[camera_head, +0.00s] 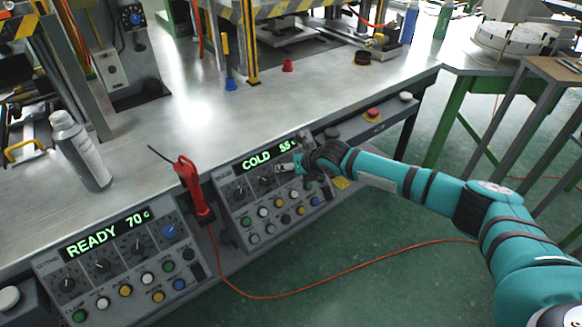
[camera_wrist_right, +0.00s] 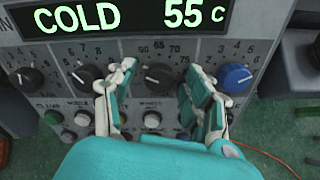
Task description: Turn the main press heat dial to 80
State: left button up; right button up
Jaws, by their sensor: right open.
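The control panel reading "COLD 55 C" (camera_head: 235,190) is at the middle of the head view, and its display (camera_wrist_right: 175,15) tops the right wrist view. Below the display is a row of dials: black dials at left (camera_wrist_right: 32,80) and left of centre (camera_wrist_right: 90,76), a black centre dial (camera_wrist_right: 158,76) with a number scale above it, and a blue dial (camera_wrist_right: 235,77) at right. My right gripper (camera_wrist_right: 160,82) is open, its fingers on either side of the centre dial; I cannot tell whether they touch it. In the head view my right gripper (camera_head: 288,168) is at this panel. My left gripper is out of view.
A second panel reading "READY 70 C" (camera_head: 108,255) stands to the left. A red-handled tool (camera_head: 190,180) stands between the panels. A spray can (camera_head: 80,150) is on the metal table (camera_head: 180,125). Coloured buttons (camera_wrist_right: 152,118) lie below the dials. An orange cable (camera_head: 340,277) runs across the floor.

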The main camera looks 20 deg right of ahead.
grip_shut()
